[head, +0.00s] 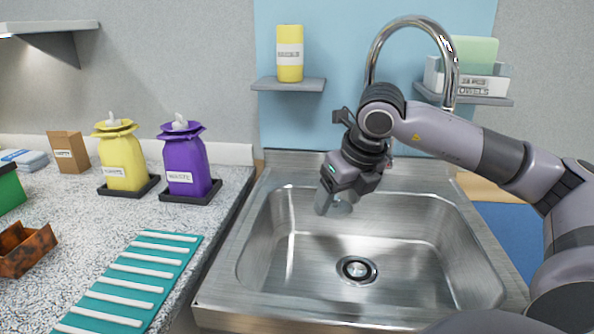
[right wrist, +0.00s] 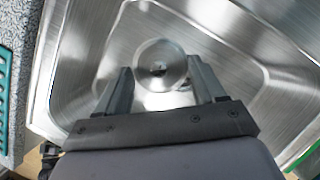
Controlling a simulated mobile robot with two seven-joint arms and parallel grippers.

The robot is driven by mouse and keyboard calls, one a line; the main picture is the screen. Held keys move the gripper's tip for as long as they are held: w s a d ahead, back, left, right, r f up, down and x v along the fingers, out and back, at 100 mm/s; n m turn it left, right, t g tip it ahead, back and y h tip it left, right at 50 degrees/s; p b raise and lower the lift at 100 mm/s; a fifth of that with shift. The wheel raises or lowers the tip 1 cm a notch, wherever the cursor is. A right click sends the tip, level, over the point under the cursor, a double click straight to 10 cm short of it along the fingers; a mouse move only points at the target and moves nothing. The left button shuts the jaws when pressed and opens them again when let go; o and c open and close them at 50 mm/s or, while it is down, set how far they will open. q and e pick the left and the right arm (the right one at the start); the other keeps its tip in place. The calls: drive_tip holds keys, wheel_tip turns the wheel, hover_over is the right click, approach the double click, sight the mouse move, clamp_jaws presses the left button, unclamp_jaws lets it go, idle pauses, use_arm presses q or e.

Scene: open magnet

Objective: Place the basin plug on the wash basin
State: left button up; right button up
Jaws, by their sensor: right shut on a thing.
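The wash basin (head: 295,240) is a brushed steel sink with a round drain (head: 357,270) in its floor. My right gripper (head: 334,204) hangs over the left back part of the basin, pointing down, above and to the left of the drain. In the right wrist view, its two fingers (right wrist: 158,88) are shut on the basin plug (right wrist: 158,56), a round shiny metal disc with a small dark centre. The basin's steel surface (right wrist: 235,40) lies behind it. In the head view the plug is hard to tell from the fingertips. My left gripper is not in view.
A curved chrome faucet (head: 415,22) rises behind my right arm. Left of the basin, the speckled counter (head: 85,222) holds a teal ribbed mat (head: 128,282), yellow (head: 122,160) and purple (head: 184,162) containers and a rusty box (head: 24,248). Small shelves (head: 288,84) hang behind.

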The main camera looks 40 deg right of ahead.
sight(294, 183)
drive_tip(key=w+d+p, duration=0.1)
drive_tip(key=w, duration=0.2)
drive_tip(key=w+p, duration=0.1)
drive_tip(key=w, duration=0.3)
drive_tip(key=w+d+p, duration=0.1)
drive_tip(key=w, duration=0.2)
drive_tip(key=shift+w+d+r, duration=0.1)
drive_tip(key=shift+w+d, duration=0.2)
drive_tip(key=shift+w, duration=0.1)
drive_tip(key=w, duration=0.2)
drive_tip(key=w+d, duration=0.1)
drive_tip(key=w, duration=0.1)
drive_tip(key=shift+p, duration=0.35)
drive_tip(key=shift+w+f, duration=0.25)
drive_tip(key=shift+f, duration=0.05)
drive_tip(key=shift+s+f, duration=0.1)
drive_tip(key=shift+f, duration=0.4)
drive_tip(key=shift+f, duration=0.15)
drive_tip(key=o, duration=1)
drive_tip(key=shift+o, duration=0.2)
